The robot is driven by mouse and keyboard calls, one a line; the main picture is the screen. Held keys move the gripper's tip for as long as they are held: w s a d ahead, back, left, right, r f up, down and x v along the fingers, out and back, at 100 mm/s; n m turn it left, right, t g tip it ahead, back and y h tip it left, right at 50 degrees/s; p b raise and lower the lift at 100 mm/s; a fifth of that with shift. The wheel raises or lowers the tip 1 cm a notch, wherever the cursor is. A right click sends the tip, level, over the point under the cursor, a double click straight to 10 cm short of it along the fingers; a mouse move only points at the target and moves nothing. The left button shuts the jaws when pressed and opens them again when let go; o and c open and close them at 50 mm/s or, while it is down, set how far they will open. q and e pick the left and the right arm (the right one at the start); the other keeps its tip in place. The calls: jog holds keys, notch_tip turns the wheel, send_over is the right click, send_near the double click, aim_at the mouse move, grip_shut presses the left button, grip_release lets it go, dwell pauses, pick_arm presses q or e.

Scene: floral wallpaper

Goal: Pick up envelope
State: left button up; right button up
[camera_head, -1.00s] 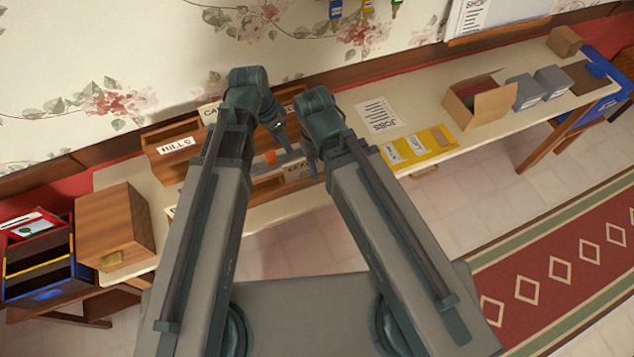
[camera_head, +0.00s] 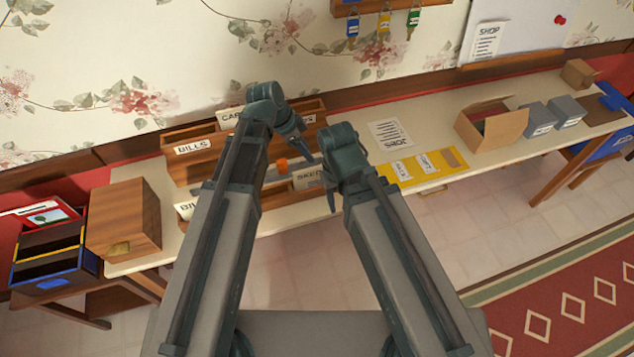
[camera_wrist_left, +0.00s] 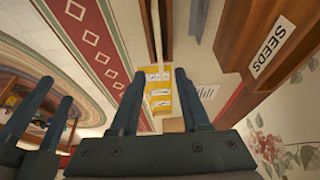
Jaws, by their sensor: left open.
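I cannot make out an envelope for certain. A yellow mat (camera_head: 447,174) with small white labels and a tan patch lies along the front edge of the workbench; it also shows in the left wrist view (camera_wrist_left: 160,88), beyond the fingers. My left gripper (camera_head: 303,141) is above the wooden sorter. In the left wrist view its two fingers (camera_wrist_left: 158,103) are apart with nothing between them. My right gripper (camera_head: 330,184) is beside it, near the sorter's right end. In the left wrist view its fingers (camera_wrist_left: 45,115) look apart and empty.
The wooden sorter (camera_head: 184,172) has labelled compartments and an orange item (camera_head: 282,164). A paper sheet (camera_head: 389,134), an open cardboard box (camera_head: 505,128) and grey boxes (camera_head: 537,119) stand to the right. A wooden box (camera_head: 130,220) and colored tray stack (camera_head: 52,243) are at left.

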aim_at(316, 167)
pick_arm(q)
jog(key=b+x, duration=0.3)
jog(key=x, duration=0.1)
jog(key=shift+d+f, duration=0.1)
jog(key=shift+f, duration=0.3)
jog(key=shift+f, duration=0.1)
jog(key=b+x, duration=0.5)
jog(key=shift+a, duration=0.25)
jog(key=shift+f+b, duration=0.3)
jog(key=shift+b, duration=0.1)
jog(key=shift+c, duration=0.2)
grip_shut()
dwell(1.2)
